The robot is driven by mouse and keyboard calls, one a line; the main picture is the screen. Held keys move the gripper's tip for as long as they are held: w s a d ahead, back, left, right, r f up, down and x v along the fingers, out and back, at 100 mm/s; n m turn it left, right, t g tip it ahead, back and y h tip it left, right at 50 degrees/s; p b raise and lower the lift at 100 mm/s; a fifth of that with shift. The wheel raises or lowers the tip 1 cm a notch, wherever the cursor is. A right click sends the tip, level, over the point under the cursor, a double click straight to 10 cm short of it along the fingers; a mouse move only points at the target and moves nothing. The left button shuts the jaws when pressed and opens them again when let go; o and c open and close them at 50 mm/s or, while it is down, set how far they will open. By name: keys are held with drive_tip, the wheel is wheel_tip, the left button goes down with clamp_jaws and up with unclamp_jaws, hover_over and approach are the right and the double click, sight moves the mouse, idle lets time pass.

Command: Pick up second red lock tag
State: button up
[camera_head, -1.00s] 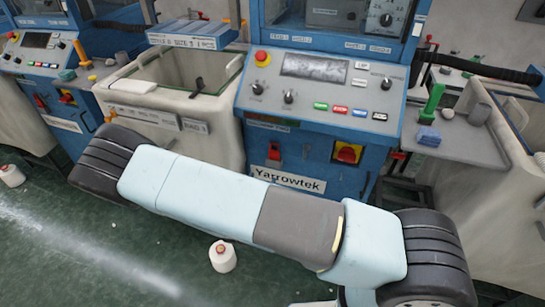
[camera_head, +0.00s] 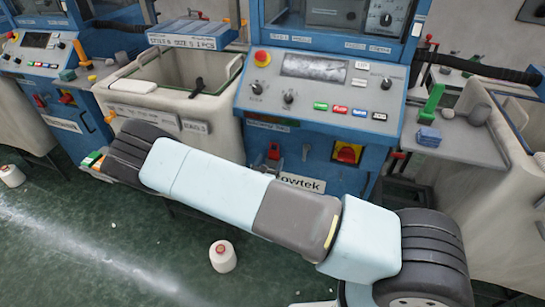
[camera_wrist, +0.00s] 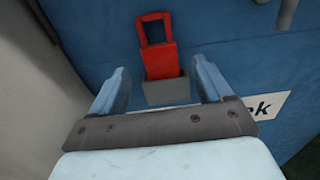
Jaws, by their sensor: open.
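A red lock tag (camera_wrist: 162,62) with a square loop on top stands upright in a grey holder (camera_wrist: 167,91) on the blue machine front, in the wrist view. The tag also shows in the head view (camera_head: 273,150), just above my arm and the partly covered name label. My gripper (camera_wrist: 160,68) is open and empty, with one blue-grey finger on either side of the holder in the picture. I cannot tell whether a finger touches it.
The blue control panel (camera_head: 314,100) overhangs the tag. A red and yellow switch (camera_head: 347,153) sits to its right. A beige bin (camera_head: 190,105) stands left. A white yarn cone (camera_head: 222,256) stands on the green floor (camera_head: 150,235), which is mostly open in front.

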sight(272, 150)
drive_tip(key=x, duration=0.3)
drive_tip(key=shift+w, duration=0.2)
drive_tip(key=shift+c, duration=0.3)
drive_tip(key=c, duration=1.2)
drive_tip(key=shift+o, duration=0.2)
drive_tip(key=shift+r, duration=0.55)
wheel_tip(272, 150, up, 2)
drive_tip(key=shift+r, duration=0.1)
drive_tip(key=s+d+r, duration=0.5)
drive_tip(key=s+r, duration=0.4)
drive_tip(key=s, duration=0.4)
drive_tip(key=shift+r, duration=0.4)
